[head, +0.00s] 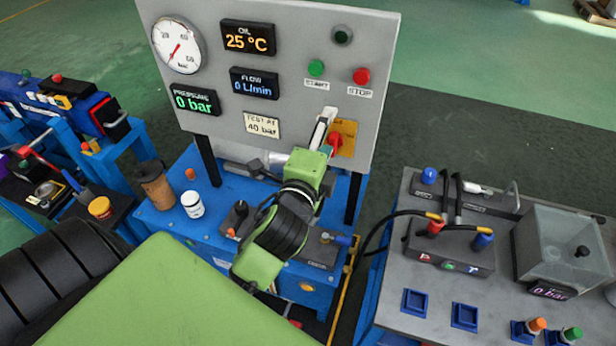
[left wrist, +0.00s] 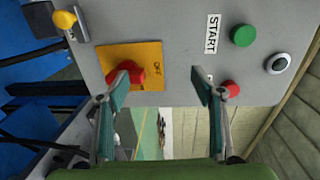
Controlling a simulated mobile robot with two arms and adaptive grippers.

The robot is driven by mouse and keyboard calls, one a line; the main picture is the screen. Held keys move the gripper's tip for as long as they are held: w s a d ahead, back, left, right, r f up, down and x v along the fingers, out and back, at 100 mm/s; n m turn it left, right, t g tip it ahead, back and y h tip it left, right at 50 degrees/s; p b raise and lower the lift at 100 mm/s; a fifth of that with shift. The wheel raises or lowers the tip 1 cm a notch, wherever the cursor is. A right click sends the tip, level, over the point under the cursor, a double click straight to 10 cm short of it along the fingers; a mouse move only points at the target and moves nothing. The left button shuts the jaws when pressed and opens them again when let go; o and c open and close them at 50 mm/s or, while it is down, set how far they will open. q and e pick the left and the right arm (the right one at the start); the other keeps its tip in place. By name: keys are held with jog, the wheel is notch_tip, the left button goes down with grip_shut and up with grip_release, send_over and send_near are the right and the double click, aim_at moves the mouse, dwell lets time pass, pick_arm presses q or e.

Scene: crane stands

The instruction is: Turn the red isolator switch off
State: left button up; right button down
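The red isolator switch (head: 336,142) sits on a yellow plate (head: 350,128) low on the right of the grey panel. My left gripper (head: 324,136) is at the panel beside it, partly covering the plate. In the left wrist view, the gripper (left wrist: 160,78) is open, with its fingers wide apart and nothing between them. One fingertip overlaps the edge of the red switch (left wrist: 130,72) in the picture; I cannot tell whether they touch. Lettering that looks like OFF shows at the plate's edge. The handle's exact angle is unclear. My right gripper is not in view.
The red STOP button (head: 361,76) and green START button (head: 316,68) are above the switch. The STOP button (left wrist: 231,88) is close to the other finger in the left wrist view. A brown cup (head: 155,185) and white jar (head: 192,205) stand on the blue bench.

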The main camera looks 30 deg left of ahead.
pick_arm(q)
jog(key=f+p+v, duration=0.1)
jog(key=p+v, duration=0.1)
jog(key=v, duration=1.1)
jog(key=shift+f, duration=0.4)
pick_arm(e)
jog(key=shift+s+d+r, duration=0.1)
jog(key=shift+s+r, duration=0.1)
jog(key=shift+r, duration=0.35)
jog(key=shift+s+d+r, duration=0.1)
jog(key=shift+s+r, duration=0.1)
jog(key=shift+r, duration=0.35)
pick_arm(q)
jog(key=shift+s+d, duration=0.1)
jog(key=shift+s, duration=0.05)
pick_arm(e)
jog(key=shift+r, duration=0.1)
